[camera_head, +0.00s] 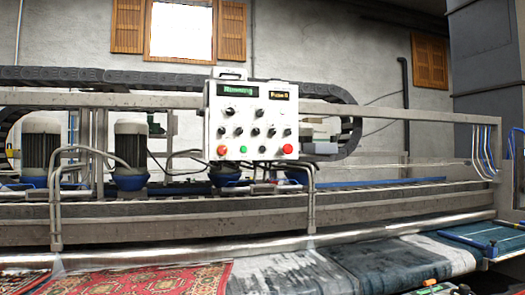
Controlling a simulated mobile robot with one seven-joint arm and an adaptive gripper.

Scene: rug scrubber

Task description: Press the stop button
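A pale control panel (251,118) is mounted on the front rail of the machine, near the middle of the head view. No stop label is legible. A green display (237,91) at the top seems to read "Running"; a smaller display (279,95) with yellow text is beside it. Several dark knobs sit between. My gripper is not in view.
The machine's long metal frame (180,222) crosses the view below the panel. Motors (130,150) stand behind the rail at left. A red patterned rug (150,280) and a dark rug (385,265) lie in front. A grey column (487,60) stands at right. The panel's front looks unobstructed.

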